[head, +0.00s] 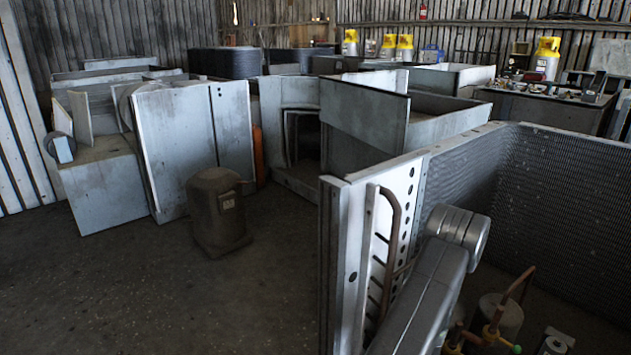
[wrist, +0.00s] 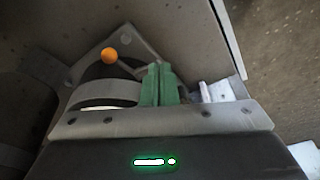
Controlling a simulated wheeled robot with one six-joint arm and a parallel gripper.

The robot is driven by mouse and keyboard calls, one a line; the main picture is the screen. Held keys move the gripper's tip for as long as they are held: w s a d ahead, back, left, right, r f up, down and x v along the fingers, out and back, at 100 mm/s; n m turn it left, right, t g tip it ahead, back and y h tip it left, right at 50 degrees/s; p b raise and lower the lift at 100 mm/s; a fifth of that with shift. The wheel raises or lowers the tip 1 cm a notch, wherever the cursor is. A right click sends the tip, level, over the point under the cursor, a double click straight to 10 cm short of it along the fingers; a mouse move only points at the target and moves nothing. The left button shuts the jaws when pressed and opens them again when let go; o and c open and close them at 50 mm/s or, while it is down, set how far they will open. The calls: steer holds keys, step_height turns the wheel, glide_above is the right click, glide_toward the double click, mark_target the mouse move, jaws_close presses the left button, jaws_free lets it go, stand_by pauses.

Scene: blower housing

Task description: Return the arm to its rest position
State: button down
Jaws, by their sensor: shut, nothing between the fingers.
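My gripper (wrist: 159,84) shows in the wrist view as two green fingers side by side and touching, shut with nothing between them. It is not visible in the head view. My grey arm (head: 425,295) reaches up from the bottom edge of the head view, right of centre, with a rounded joint at its upper end. It stands in front of a metal panel with a row of holes (head: 400,205). I cannot tell whether the arm touches that panel.
An orange ball (wrist: 109,56) shows beyond the fingers, left of them. A finned coil unit (head: 570,190) fills the right of the head view. A dark compressor (head: 217,210) stands on the floor, with metal housings (head: 180,145) behind it. The floor at front left is clear.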

steer(key=d+f, duration=0.1)
steer(key=f, duration=0.1)
steer(key=d+f, duration=0.2)
steer(key=shift+w+f+b, duration=0.1)
steer(key=shift+w+b, duration=0.1)
steer(key=shift+b, duration=0.15)
steer(key=a+r+p, duration=0.1)
steer(key=a+r, duration=0.3)
steer(key=r, duration=0.1)
steer(key=d+f, duration=0.4)
steer(key=f, duration=0.1)
steer(key=a+b, duration=0.6)
steer(key=b, duration=0.2)
steer(key=shift+s+a, duration=0.15)
steer(key=shift+s, duration=0.3)
